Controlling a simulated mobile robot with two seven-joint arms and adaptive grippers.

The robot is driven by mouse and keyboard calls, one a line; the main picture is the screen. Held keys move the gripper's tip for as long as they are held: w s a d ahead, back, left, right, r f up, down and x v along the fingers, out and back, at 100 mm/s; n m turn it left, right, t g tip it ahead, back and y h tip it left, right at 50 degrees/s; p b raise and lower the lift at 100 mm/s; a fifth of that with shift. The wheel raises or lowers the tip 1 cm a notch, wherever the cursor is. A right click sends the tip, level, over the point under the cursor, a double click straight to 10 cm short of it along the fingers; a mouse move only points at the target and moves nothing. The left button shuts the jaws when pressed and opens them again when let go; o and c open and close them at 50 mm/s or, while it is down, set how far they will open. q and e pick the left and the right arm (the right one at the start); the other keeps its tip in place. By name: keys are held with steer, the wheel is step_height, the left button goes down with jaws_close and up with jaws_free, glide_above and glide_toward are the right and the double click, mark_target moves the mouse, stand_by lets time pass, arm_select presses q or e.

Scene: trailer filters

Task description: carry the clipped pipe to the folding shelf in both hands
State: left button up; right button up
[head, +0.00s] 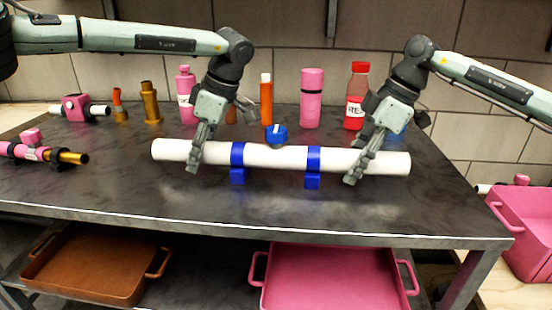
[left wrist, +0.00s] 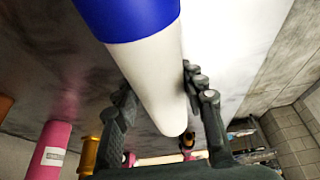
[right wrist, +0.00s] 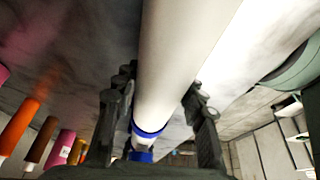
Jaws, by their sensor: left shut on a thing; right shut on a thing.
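The clipped pipe (head: 275,157) is a long white tube with two blue clips, a left one (head: 238,158) and a right one (head: 313,162). It lies across the dark table in the head view, close to the surface; I cannot tell whether the clip feet touch it. My left gripper (head: 197,158) is shut on the pipe left of the left clip. My right gripper (head: 358,172) is shut on it near the right end. In the left wrist view the white pipe (left wrist: 150,75) runs between the fingers. The right wrist view shows the pipe (right wrist: 180,60) between the fingers too.
Behind the pipe stand a pink bottle (head: 185,92), an orange tube (head: 266,100), a pink tumbler (head: 311,98) and a red-capped bottle (head: 356,95). Pink pipe pieces (head: 30,150) lie at left. Brown (head: 95,268) and pink (head: 335,280) trays sit below; a pink bin (head: 528,225) stands right.

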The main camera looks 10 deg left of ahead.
mark_target(193, 142)
arm_select(q)
jaws_close()
arm_select(e)
jaws_close()
arm_select(q)
steer(key=shift+r, duration=0.1)
arm_select(e)
steer(key=shift+r, duration=0.1)
